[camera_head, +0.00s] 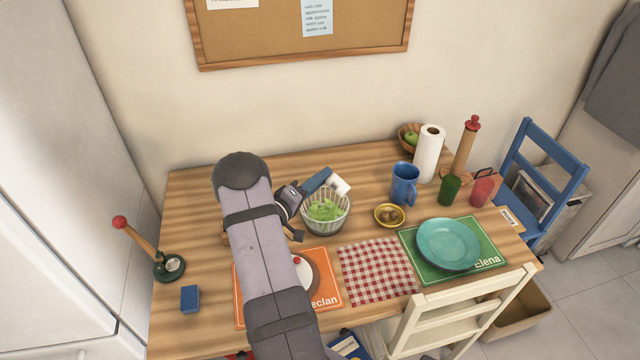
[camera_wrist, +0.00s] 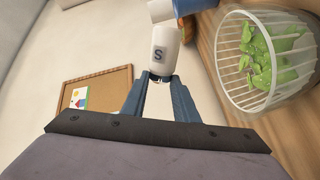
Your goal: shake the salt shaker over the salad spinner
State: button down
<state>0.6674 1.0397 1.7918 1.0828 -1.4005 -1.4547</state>
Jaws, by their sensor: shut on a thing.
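The salt shaker (camera_wrist: 165,58) is white with a dark "S" on its side. It also shows in the head view (camera_head: 340,186), tipped well over from upright, at the far side of the salad spinner and above its rim. My gripper (camera_wrist: 160,80) has blue fingers and is shut on the shaker; in the head view (camera_head: 322,181) it reaches in from the left. The salad spinner (camera_head: 327,221) is a pale slatted basket holding green leaves; it fills the right of the wrist view (camera_wrist: 240,88). The shaker's far end is hard to make out.
A blue mug (camera_head: 404,184), a small yellow bowl (camera_head: 389,216) and a paper towel roll (camera_head: 429,154) stand right of the spinner. A teal plate (camera_head: 447,245) sits on a green placemat. My arm covers part of the orange placemat (camera_head: 322,262). The table's left rear is clear.

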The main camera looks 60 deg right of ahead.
notch_tip(320, 180, up, 8)
jog(key=m+t+b, duration=0.1)
jog(key=m+b, duration=0.3)
jog(key=m, duration=0.9)
jog(key=shift+w+f, duration=0.15)
jog(key=shift+f, duration=0.1)
